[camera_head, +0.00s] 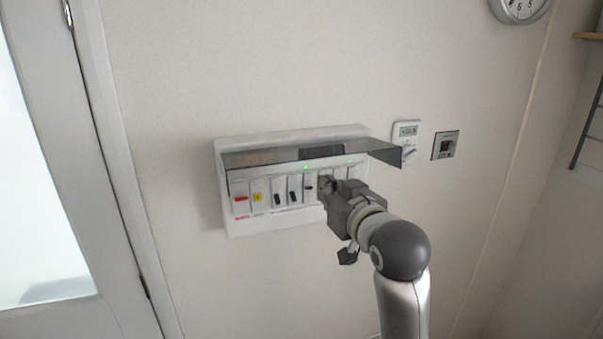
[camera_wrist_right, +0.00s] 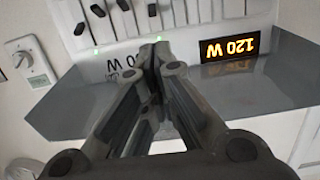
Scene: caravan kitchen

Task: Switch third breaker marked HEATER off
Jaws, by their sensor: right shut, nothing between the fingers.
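The white breaker box (camera_head: 290,222) is on the wall in the head view, with its dark see-through cover (camera_head: 375,150) lifted. A row of breakers has black levers, among them one lever (camera_head: 308,187) just left of my right gripper (camera_head: 326,185). Contact cannot be told. The right wrist view shows the shut fingers (camera_wrist_right: 151,52) below several black levers (camera_wrist_right: 98,10). No HEATER marking is readable. My left gripper is out of view.
The open cover (camera_wrist_right: 75,95) overhangs the breakers around the gripper. A thermostat (camera_head: 406,143) and a wall switch (camera_head: 445,145) are right of the box. A door frame (camera_head: 120,170) stands left.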

